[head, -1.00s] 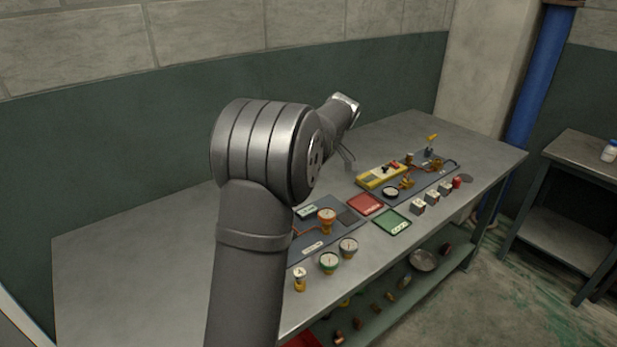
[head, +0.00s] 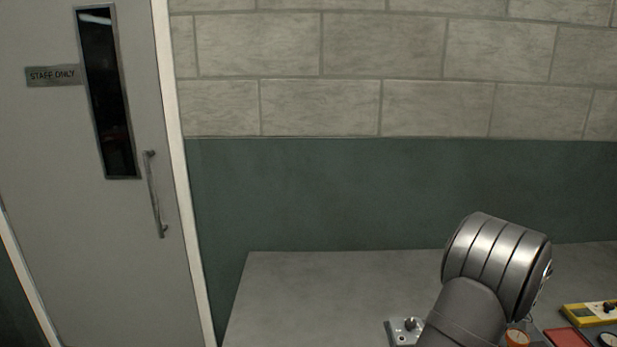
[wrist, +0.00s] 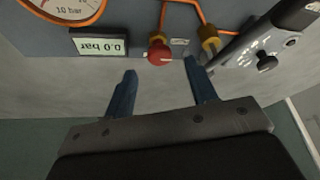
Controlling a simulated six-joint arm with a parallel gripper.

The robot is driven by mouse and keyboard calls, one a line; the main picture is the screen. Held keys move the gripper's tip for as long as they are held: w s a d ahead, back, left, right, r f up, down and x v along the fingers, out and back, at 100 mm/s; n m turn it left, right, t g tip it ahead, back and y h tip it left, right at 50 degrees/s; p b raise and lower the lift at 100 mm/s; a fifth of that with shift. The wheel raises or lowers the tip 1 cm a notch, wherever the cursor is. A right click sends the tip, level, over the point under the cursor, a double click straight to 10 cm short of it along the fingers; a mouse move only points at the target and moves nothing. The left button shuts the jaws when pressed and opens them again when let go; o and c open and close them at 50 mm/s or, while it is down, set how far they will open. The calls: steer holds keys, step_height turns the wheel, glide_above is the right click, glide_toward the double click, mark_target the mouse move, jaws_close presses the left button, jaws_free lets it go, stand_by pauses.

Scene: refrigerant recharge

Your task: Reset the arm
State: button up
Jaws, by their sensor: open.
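My arm (head: 490,270) shows in the head view at the lower right, over the bench, but its gripper is hidden or out of frame there. In the wrist view my gripper (wrist: 161,66) is open, with two dark blue fingers apart and nothing between them. A red knob (wrist: 159,53) on a panel lies just beyond the fingertips; I cannot tell the distance. A display reading 0.0 bar (wrist: 100,45) and a dial gauge (wrist: 65,8) are at the upper left. A brass fitting (wrist: 209,40) with orange tubing is right of the knob.
A grey unit with a black knob (wrist: 265,55) is at the wrist view's right. In the head view, the bench (head: 300,290) is bare at left. A door (head: 60,180) stands left.

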steer(key=shift+x, duration=1.8)
steer(key=shift+s+r, duration=0.1)
steer(key=shift+r, duration=0.05)
steer(key=v, duration=1.6)
steer(key=x, duration=1.6)
steer(key=shift+f, duration=0.3)
steer(key=shift+a+r+m+h, duration=0.1)
steer(key=shift+r+m+h, duration=0.2)
steer(key=shift+m, duration=0.5)
steer(key=m+h, duration=0.1)
steer(key=m, duration=0.2)
steer(key=m+h, duration=0.1)
steer(key=m, duration=0.2)
steer(key=shift+a+f+h, duration=0.1)
steer(key=shift+a+h, duration=0.1)
steer(key=shift+h, duration=0.1)
steer(key=shift+a+m+g+h, duration=0.1)
steer(key=shift+m+g+h, duration=0.2)
steer(key=shift+m, duration=0.9)
steer(key=shift+a+m+g+h, duration=0.1)
steer(key=shift+m+h, duration=0.3)
steer(key=shift+m, duration=0.8)
steer(key=shift+w+m+g+h, duration=0.15)
steer(key=shift+m+g+h, duration=0.15)
steer(key=shift+m, duration=0.65)
steer(key=shift+w+m+g+h, duration=0.1)
steer(key=shift+m+g+h, duration=0.15)
steer(key=shift+m, duration=0.7)
steer(key=shift+m, duration=0.3)
